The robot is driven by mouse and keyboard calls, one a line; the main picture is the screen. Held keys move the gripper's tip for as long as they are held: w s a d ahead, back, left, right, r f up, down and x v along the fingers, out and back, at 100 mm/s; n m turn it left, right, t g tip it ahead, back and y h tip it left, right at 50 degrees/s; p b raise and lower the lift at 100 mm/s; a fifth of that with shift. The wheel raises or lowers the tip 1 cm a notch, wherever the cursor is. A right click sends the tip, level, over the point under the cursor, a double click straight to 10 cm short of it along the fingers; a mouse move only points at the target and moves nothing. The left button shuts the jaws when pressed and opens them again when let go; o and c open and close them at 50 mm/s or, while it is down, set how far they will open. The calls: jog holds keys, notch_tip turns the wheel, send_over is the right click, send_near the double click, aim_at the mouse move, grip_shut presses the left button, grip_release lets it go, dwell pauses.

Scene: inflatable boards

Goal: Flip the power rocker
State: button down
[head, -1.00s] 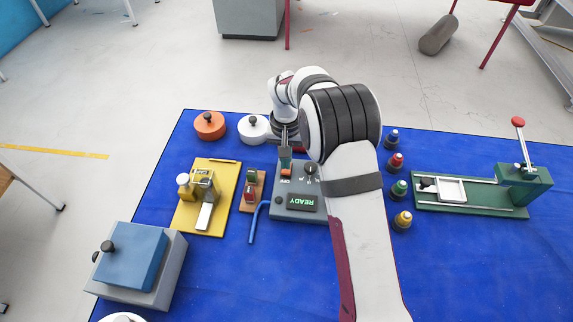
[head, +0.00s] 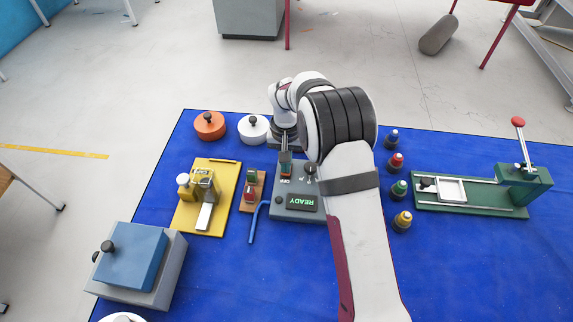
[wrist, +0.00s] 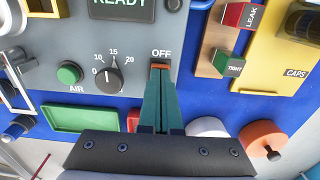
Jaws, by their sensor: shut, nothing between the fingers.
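The grey control box (head: 282,213) stands on the blue mat, with a lit READY display (head: 300,202). In the wrist view the box (wrist: 205,20) carries a small orange rocker (wrist: 160,67) right below the OFF label (wrist: 161,54). My gripper (wrist: 160,78) is shut and empty, with its green fingertips at the rocker's near edge. They partly cover the rocker, and I cannot tell whether they touch it. In the head view my gripper (head: 286,172) points down over the rear of the box and hides most of the rocker.
A dial (wrist: 107,79) and a green AIR button (wrist: 69,73) sit left of the rocker in the wrist view. In the head view, a yellow fixture (head: 193,224) and a small wooden block (head: 249,206) stand left of the box. Several coloured knobs (head: 396,162) stand on the right.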

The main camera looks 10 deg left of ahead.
jog(key=shift+f, duration=0.15)
jog(key=shift+r, duration=3.5)
jog(key=s+d+r+m, duration=0.2)
jog(key=s+d+r, duration=0.4)
jog(key=s+r, duration=0.25)
jog(key=s+d+r+m+y, duration=0.1)
jog(key=s+d, duration=0.2)
jog(key=s, duration=0.9)
jog(key=s+d+r+m, duration=0.1)
jog(key=s+d+m, duration=0.1)
jog(key=s, duration=1)
jog(key=shift+s+d+m+y, duration=0.3)
jog(key=shift+d+y, duration=0.1)
jog(key=shift+d, duration=0.5)
